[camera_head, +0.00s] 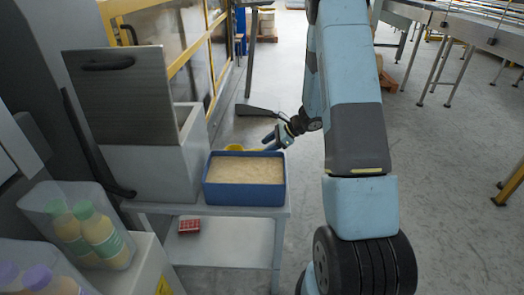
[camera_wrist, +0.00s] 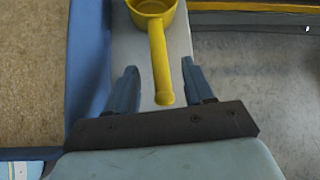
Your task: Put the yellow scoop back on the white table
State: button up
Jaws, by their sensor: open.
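The yellow scoop (camera_wrist: 157,45) lies over the narrow bare strip of the white table (camera_wrist: 127,50), beside the blue bin (camera_wrist: 86,60), in the wrist view. Its cup is at the top edge, partly cut off, and its handle points toward my gripper (camera_wrist: 160,70). My gripper is open, with one finger on each side of the handle and gaps to both. In the head view my gripper (camera_head: 271,138) is at the bin's far right corner. The yellow scoop (camera_head: 234,148) shows only partly there, behind the bin's far rim.
The blue bin (camera_head: 245,195) holds a tan granular material and stands on the white table (camera_head: 282,211). A grey box with a raised lid (camera_head: 152,172) stands left of it. A red item (camera_head: 189,226) lies on the lower shelf. Open floor lies right of the table.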

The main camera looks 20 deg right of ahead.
jog(key=v, duration=0.7)
jog(key=s+a+r+n+g+h, duration=0.1)
jog(key=s+a+r+n, duration=0.3)
jog(key=r, duration=0.3)
jog(key=s+a+r+n+h, duration=0.1)
jog(key=s+a+r+n, duration=0.15)
jog(key=s+r, duration=0.35)
jog(key=s+a+r+n+g+h, duration=0.15)
jog(key=s+r+n, duration=0.25)
jog(key=r, duration=0.4)
jog(key=s+r+n+t+h, duration=0.2)
jog(key=s+r+n, duration=0.2)
jog(key=s, duration=0.5)
jog(key=s+r+n+t+h, duration=0.2)
jog(key=s+r+n, duration=0.3)
jog(key=s, duration=0.5)
jog(key=shift+s+d+r+n+h, duration=0.2)
jog(key=shift+n+h, duration=0.15)
jog(key=shift+h, duration=0.3)
jog(key=shift+a, duration=0.1)
jog(key=shift+w, duration=0.1)
jog(key=shift+c, duration=0.3)
